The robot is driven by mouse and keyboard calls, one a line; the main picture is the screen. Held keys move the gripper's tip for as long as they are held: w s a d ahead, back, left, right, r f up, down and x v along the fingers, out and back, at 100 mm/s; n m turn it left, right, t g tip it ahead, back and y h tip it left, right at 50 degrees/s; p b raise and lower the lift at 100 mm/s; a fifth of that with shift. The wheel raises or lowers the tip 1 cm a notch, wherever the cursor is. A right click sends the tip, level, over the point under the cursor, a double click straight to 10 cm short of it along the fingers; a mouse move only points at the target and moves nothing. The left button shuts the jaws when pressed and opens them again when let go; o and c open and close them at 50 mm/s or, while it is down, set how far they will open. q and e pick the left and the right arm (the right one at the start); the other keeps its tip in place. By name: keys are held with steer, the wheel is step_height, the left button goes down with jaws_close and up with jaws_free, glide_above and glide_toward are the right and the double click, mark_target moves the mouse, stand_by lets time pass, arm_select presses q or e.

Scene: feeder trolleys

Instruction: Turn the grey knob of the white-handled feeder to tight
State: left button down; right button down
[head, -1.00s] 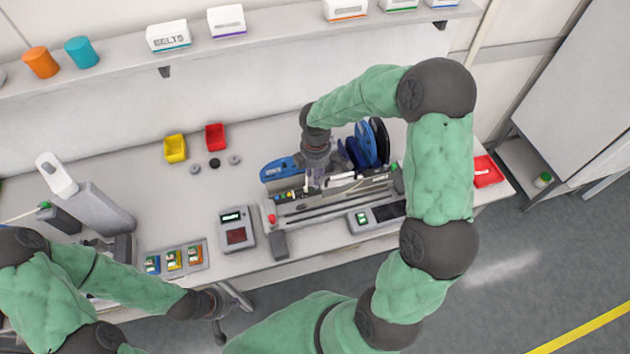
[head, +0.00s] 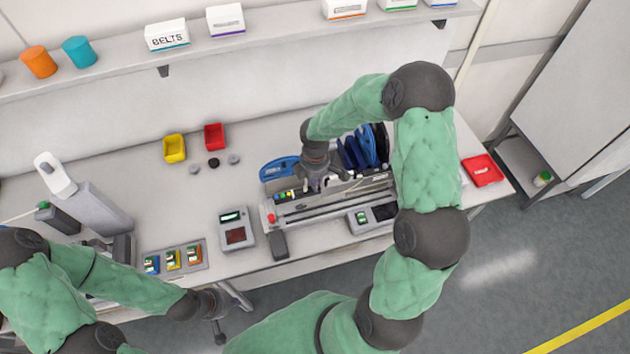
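The feeder trolley unit (head: 300,216) stands on the bench, with a red button and several small coloured parts at its left end. Blue reels (head: 360,148) stand behind it. My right gripper (head: 316,188) points down over the left-middle of the unit; its fingers are small and partly dark, so I cannot tell whether they are open or touching anything. The white handle and grey knob cannot be made out; my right gripper and arm cover part of the unit. My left gripper (head: 218,318) hangs low at the bench's front edge, away from the unit, its fingers unclear.
A small device with a screen (head: 236,231) and a tray of coloured blocks (head: 174,260) lie left of the unit. Yellow (head: 175,148) and red (head: 214,136) bins stand behind. A red tray (head: 483,170) is at the right end.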

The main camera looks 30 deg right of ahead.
steer(key=shift+f+m+b, duration=0.1)
steer(key=shift+m+b, duration=0.7)
steer(key=shift+m, duration=0.2)
steer(key=m+b, duration=0.2)
steer(key=m, duration=0.1)
steer(key=m+b, duration=0.2)
steer(key=m, duration=0.1)
steer(key=shift+m, duration=0.4)
steer(key=shift+m+b, duration=0.95)
steer(key=shift+m, duration=0.65)
